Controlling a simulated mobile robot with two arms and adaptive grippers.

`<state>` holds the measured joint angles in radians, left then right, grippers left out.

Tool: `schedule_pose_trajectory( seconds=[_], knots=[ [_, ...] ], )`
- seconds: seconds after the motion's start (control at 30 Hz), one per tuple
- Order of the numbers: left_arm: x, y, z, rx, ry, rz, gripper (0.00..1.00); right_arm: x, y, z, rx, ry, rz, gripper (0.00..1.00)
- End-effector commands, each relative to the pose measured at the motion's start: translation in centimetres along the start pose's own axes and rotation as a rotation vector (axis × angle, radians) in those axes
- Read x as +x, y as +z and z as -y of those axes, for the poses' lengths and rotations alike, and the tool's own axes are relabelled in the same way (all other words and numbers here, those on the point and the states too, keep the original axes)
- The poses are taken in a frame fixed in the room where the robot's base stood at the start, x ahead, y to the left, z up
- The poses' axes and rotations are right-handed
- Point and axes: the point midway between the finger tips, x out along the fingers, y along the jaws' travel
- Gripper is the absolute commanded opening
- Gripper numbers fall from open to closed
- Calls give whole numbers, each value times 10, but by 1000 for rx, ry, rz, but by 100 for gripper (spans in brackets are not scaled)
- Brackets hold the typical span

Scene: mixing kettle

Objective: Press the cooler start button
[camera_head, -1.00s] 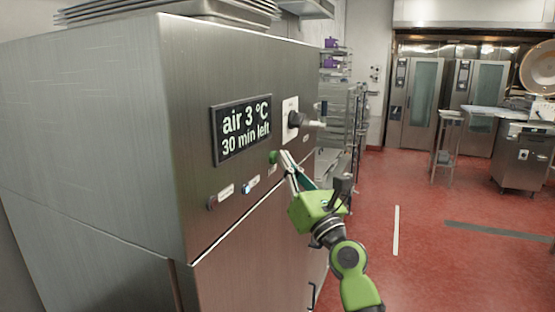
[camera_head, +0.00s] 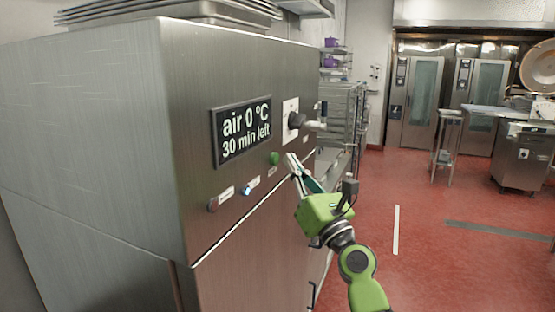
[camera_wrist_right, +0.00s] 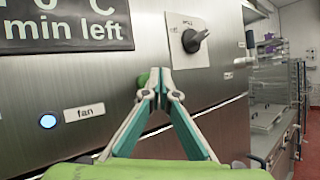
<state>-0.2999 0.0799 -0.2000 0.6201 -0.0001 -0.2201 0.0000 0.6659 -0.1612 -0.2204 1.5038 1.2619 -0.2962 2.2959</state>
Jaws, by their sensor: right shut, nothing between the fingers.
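The steel cooler (camera_head: 225,85) stands at the left with a black display (camera_head: 241,130) reading "air 0 °C, 30 min left". A green button (camera_head: 274,158) sits below the display's right end. In the right wrist view the green button (camera_wrist_right: 143,78) is partly hidden behind a finger. My right gripper (camera_head: 290,157) is shut and empty. Its tips are just right of the green button and appear apart from it; they also show in the right wrist view (camera_wrist_right: 160,73). My left gripper is out of view.
A blue-lit fan button (camera_wrist_right: 48,121) and a reddish button (camera_head: 213,204) are further left on the panel. A black rotary knob (camera_head: 296,120) sits on a white plate above my gripper. Wire shelving (camera_head: 343,110) stands beyond the cooler. Red floor is open at right.

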Motion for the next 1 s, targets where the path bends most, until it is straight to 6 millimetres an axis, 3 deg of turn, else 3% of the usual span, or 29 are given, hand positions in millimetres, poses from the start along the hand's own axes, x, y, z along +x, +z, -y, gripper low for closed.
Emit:
schedule_pose_trajectory(
  seconds=[0.17, 0.7, 1.0],
  knots=[
    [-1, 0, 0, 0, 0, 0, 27, -2, 2, 2, 0, -1, 0, 0],
    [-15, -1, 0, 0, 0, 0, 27, -34, 25, 25, -1, -1, 0, 0],
    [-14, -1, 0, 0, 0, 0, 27, -35, 25, 25, 0, 0, 0, 0]
  ],
)
